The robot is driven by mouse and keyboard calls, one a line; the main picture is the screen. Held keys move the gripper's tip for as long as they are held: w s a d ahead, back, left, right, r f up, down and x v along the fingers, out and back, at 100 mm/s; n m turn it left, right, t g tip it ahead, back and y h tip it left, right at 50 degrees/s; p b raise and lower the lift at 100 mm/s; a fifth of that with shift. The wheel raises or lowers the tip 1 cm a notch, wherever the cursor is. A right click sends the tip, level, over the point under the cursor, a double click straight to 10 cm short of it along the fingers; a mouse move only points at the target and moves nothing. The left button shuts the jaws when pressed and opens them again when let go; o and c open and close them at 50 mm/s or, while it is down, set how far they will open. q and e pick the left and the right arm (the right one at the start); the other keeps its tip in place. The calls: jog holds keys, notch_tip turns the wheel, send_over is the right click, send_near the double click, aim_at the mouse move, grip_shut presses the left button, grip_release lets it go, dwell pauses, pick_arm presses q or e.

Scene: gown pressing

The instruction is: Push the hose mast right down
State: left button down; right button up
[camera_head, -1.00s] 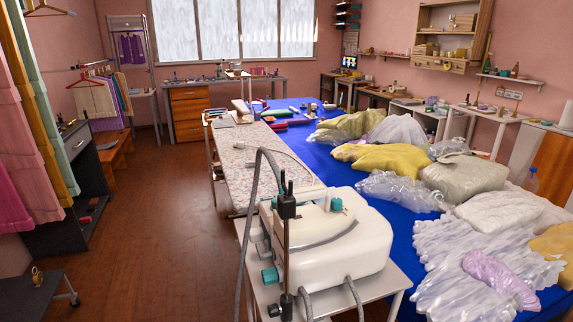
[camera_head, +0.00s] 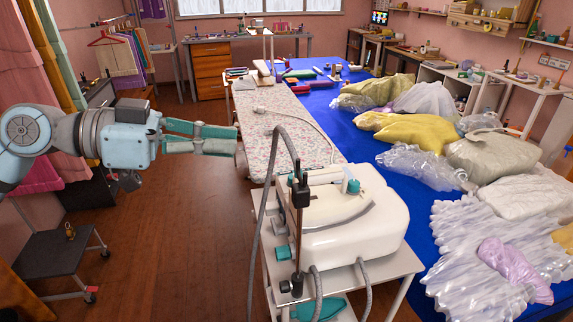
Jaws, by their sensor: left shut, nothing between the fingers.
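The hose mast (camera_head: 297,232) is a thin upright rod with a black clamp near its top. It stands at the front left side of the white steam station (camera_head: 350,222). A grey hose (camera_head: 256,222) rises beside it and arches over toward the ironing board (camera_head: 285,124). My left gripper (camera_head: 236,139) reaches in from the left, level, with its teal fingers shut and empty. In the picture it is up and left of the mast, apart from it. My right gripper is not in view.
The station stands on a white cart (camera_head: 385,270) with teal knobs around it. A blue table (camera_head: 345,130) with bagged garments lies to the right. A small dark stand (camera_head: 45,255) is at lower left. The wooden floor (camera_head: 180,245) between is clear.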

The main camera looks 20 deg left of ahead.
pick_arm(q)
jog(key=s+d+r+p+x, duration=0.1)
jog(key=p+x, duration=0.8)
jog(key=x, duration=0.1)
jog(key=f, duration=0.2)
jog(key=a+f+b, duration=0.1)
jog(key=f, duration=0.2)
jog(key=shift+w, duration=0.15)
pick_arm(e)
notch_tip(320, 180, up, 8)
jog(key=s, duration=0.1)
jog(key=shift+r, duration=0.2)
